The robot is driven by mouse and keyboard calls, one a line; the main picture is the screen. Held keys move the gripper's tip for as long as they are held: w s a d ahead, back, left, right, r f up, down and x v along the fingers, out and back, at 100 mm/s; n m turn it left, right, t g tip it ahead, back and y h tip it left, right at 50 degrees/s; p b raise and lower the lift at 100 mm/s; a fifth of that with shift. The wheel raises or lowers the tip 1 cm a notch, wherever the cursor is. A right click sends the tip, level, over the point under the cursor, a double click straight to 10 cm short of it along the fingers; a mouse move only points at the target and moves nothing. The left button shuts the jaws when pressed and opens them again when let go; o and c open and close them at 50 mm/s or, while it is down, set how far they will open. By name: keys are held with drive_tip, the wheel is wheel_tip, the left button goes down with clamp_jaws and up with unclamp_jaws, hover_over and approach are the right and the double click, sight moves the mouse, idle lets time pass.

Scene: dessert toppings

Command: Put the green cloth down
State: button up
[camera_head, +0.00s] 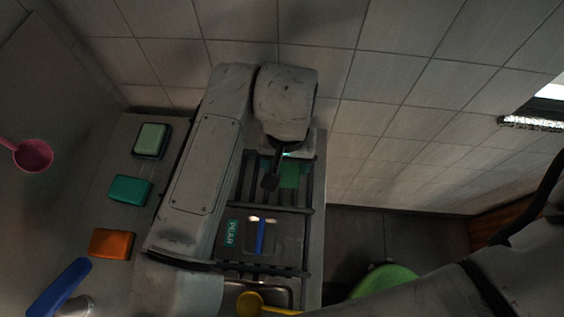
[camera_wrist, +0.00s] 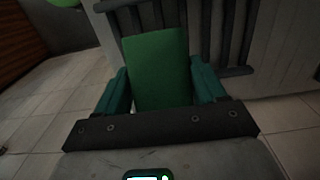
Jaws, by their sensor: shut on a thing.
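The green cloth (camera_wrist: 158,65) is a flat rectangle held between the teal fingers of my gripper (camera_wrist: 161,85) in the wrist view. My gripper is shut on it. In the head view the green cloth (camera_head: 289,176) shows as a small patch below the end of my arm, over the upper part of a dark barred rack (camera_head: 310,190). My arm and a dark part of my gripper hide some of it there. I cannot tell whether the cloth touches the rack.
A tray area with a teal PEAR label (camera_head: 231,233) and a blue-handled tool (camera_head: 260,237) lies lower on the rack. A yellow scoop (camera_head: 249,303) is below. A tiled wall rises behind.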

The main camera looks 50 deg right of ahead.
sight(282, 168)
drive_tip(key=shift+w+d+f, duration=0.25)
drive_tip(key=shift+w+f, duration=0.4)
drive_tip(key=shift+f, duration=0.15)
drive_tip(key=shift+w+f, duration=0.1)
drive_tip(key=shift+f, duration=1.6)
drive_tip(key=shift+f, duration=0.1)
drive_tip(key=shift+f, duration=0.1)
drive_tip(key=o, duration=1.1)
